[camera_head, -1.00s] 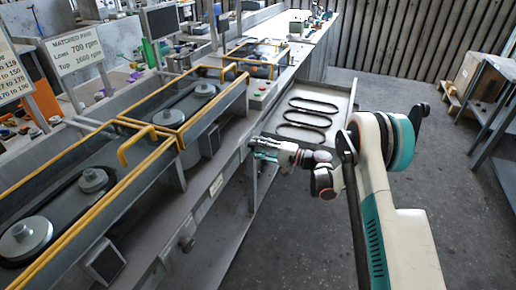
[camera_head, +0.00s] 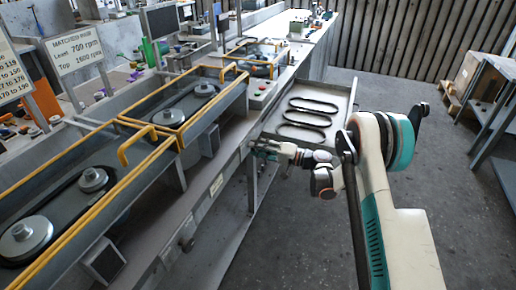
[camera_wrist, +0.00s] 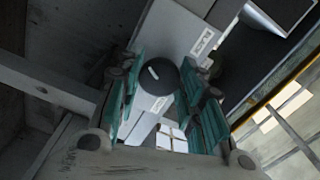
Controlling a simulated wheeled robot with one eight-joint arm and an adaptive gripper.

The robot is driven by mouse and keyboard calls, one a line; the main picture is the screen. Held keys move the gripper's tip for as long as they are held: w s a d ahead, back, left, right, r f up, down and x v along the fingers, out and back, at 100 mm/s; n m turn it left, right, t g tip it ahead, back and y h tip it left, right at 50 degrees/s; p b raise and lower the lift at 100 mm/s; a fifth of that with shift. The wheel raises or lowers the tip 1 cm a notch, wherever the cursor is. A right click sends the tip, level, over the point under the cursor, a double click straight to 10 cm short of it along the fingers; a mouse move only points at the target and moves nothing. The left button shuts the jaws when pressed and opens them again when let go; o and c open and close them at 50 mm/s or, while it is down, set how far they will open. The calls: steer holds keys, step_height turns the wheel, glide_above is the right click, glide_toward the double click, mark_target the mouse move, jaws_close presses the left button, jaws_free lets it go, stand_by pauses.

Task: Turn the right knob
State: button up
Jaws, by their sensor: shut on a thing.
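Another knob (camera_head: 187,240) sits farther left on the same front face, apart from my gripper.
Belt units with pulleys (camera_head: 92,181) and yellow guard frames (camera_head: 137,145) stand on the bench. A tray with several black belts (camera_head: 347,100) lies just behind my gripper. A control box with buttons (camera_head: 262,92) is nearby.

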steer(key=o, duration=1.1)
steer(key=shift+c, duration=0.2)
steer(key=v, duration=1.2)
